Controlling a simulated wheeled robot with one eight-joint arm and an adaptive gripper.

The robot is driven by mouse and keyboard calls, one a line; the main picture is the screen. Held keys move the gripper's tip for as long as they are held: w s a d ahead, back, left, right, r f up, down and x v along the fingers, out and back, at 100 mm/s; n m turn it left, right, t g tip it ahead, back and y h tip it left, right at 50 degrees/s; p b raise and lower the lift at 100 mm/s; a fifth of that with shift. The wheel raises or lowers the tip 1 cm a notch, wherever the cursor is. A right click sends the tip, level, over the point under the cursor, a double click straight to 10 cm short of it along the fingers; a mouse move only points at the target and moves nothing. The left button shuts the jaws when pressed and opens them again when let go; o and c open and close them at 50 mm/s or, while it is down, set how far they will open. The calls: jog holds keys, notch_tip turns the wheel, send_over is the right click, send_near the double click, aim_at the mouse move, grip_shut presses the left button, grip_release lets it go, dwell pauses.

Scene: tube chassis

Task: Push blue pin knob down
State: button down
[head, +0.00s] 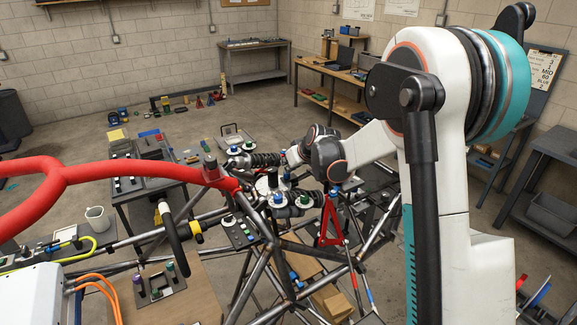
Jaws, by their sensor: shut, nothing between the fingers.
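My gripper (295,156) is at the end of the white and dark arm, near the middle of the head view. It is small and crowded by the chassis parts behind it, and its fingers are hard to make out. It is shut and holds nothing that I can see. A blue pin knob (278,199) stands on a dark fitting by the frame joint, lower and to the left of the wrist. A green knob (304,198) stands to its right. Another blue knob (333,191) shows just below the wrist. I cannot tell which blue knob is the task's, or whether my gripper touches one.
A red tube (120,172) crosses the left side. A small panel with knobs (238,232) sits left of the joint.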

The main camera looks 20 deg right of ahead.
jog(key=w+r+p+v, duration=0.1)
jog(key=v, duration=1.1)
jog(key=shift+a+r, duration=0.2)
jog(key=shift+r, duration=0.45)
jog(key=shift+w, duration=0.1)
jog(key=shift+m+g+h, duration=0.3)
jog(key=shift+m, duration=0.1)
jog(key=s+a+f+b, duration=0.1)
jog(key=s+b, duration=0.1)
jog(key=s, duration=0.2)
jog(key=s+a+f+b, duration=0.1)
jog(key=s+b, duration=0.1)
jog(key=s, duration=0.2)
jog(key=s+a+f+b, duration=0.1)
jog(key=s+b, duration=0.2)
jog(key=s, duration=0.1)
jog(key=shift+s+a, duration=0.2)
jog(key=shift+s, duration=0.15)
jog(key=s+f+m+h+b, duration=0.1)
jog(key=s+f+b, duration=0.5)
jog(key=s, duration=0.6)
jog(key=s+a+f+m+b, duration=0.1)
jog(key=s+f+b, duration=0.5)
jog(key=s+f, duration=0.4)
jog(key=s, duration=0.2)
jog(key=shift+s+a+f+g+h, duration=0.25)
jog(key=shift+s+f+g+h, duration=0.05)
jog(key=shift+f+g+h, duration=0.1)
